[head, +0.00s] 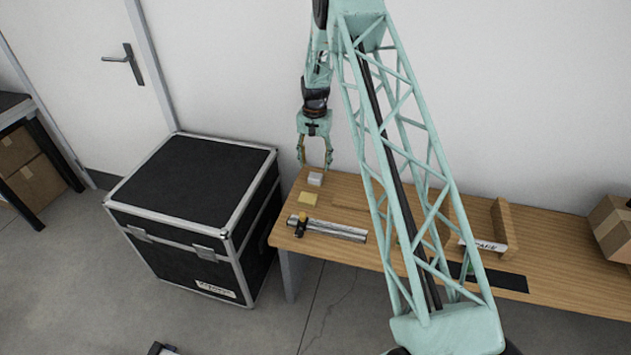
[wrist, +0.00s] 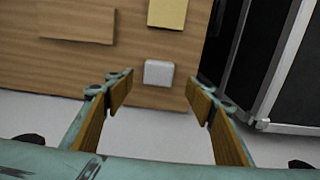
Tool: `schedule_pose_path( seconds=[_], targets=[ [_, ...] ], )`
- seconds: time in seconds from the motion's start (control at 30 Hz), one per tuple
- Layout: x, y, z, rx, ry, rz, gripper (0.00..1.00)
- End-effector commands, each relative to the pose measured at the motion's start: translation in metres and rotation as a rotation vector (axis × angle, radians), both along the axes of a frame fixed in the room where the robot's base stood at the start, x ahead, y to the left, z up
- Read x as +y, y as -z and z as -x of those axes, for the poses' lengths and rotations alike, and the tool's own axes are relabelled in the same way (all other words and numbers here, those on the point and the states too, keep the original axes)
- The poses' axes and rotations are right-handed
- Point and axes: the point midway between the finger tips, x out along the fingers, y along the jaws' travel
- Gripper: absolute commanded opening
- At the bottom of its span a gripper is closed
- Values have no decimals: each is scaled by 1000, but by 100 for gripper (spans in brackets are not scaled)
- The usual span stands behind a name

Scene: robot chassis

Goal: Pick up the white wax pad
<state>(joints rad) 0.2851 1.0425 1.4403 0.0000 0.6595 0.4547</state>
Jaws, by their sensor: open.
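The white wax pad (head: 315,179) is a small pale block lying on the wooden table (head: 345,190) near its back left corner. In the wrist view the pad (wrist: 158,73) lies flat near the table's edge, ahead of the fingertips and between their lines. My gripper (head: 315,168) is open and empty, just above and behind the pad in the head view. In the wrist view my gripper (wrist: 160,82) shows both wood-coloured finger pads spread wide, apart from the pad.
A yellow block (head: 308,199) lies close to the white pad. A metal rail with a dark slider (head: 330,229) lies nearer the table's front edge. A black case (head: 195,190) stands left of the table. The wall is close behind.

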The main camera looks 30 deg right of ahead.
Motion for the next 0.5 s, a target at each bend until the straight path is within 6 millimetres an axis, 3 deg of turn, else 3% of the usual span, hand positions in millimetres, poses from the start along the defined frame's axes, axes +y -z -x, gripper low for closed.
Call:
schedule_pose_path(
  seconds=[0.2, 0.5],
  targets=[
    [0, 23, 0, 1, 0, -1, 50],
    [0, 28, 0, 0, 0, 0, 50]
  ],
)
